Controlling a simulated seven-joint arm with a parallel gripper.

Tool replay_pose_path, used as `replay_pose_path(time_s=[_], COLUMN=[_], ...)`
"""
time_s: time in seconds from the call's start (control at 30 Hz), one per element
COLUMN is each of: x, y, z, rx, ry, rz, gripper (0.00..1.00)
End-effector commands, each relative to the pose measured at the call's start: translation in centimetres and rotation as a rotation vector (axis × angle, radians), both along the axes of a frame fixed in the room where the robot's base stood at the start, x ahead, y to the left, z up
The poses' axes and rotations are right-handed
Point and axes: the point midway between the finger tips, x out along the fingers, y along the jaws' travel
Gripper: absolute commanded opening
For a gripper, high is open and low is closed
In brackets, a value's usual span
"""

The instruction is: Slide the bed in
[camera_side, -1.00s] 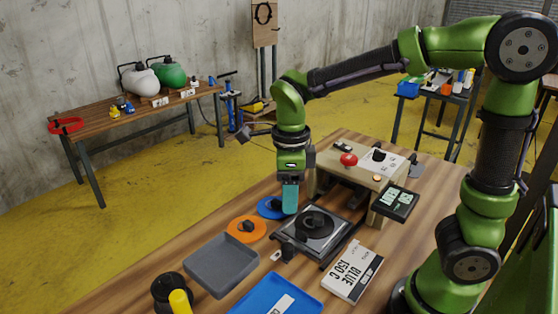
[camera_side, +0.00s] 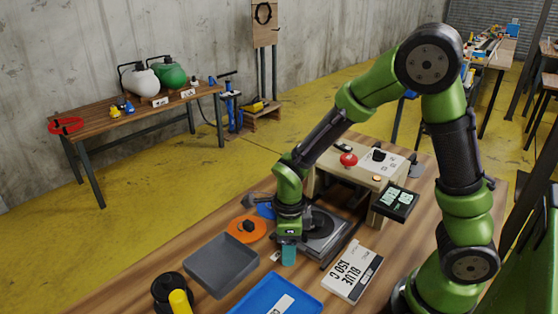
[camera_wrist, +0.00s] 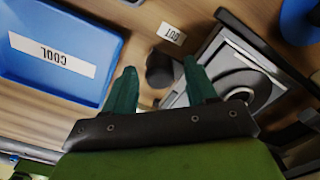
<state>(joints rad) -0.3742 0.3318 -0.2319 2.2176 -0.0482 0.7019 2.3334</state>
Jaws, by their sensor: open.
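The bed (camera_side: 318,247) is a silver plate with a black round piece on it, sitting out in front of the wooden press housing (camera_side: 388,174). In the wrist view the bed (camera_wrist: 226,60) is at the right. A dark knob (camera_wrist: 160,68) stands at the bed's near corner. My gripper (camera_side: 288,254) is low over that corner, its teal fingers pointing down. In the wrist view my gripper (camera_wrist: 159,72) is open, with a finger on either side of the knob. I cannot tell whether they touch it. In the side view my fingers hide the knob.
A grey tray (camera_side: 222,264), a blue tray (camera_side: 262,297) labelled COOL in the wrist view, and a white box (camera_side: 352,272) lie around the bed. An orange disc (camera_side: 240,229) is behind the grey tray. A red button (camera_side: 348,159) tops the housing; a display (camera_side: 395,203) stands beside it.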

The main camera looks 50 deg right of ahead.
Motion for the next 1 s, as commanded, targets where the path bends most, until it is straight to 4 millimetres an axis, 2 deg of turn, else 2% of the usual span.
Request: replay_pose_path(time_s=[0.17,0.53,0.83,1.0], x=[0.0,0.0,0.0,0.0], y=[0.0,0.0,-0.2,-1.7], z=[0.0,0.0,0.1,0.1], rx=[0.0,0.0,0.0,-0.001], ry=[0.0,0.0,0.0,-0.001], rz=[0.0,0.001,0.0,-0.002], gripper=[0.57,0.02,0.0,0.0])
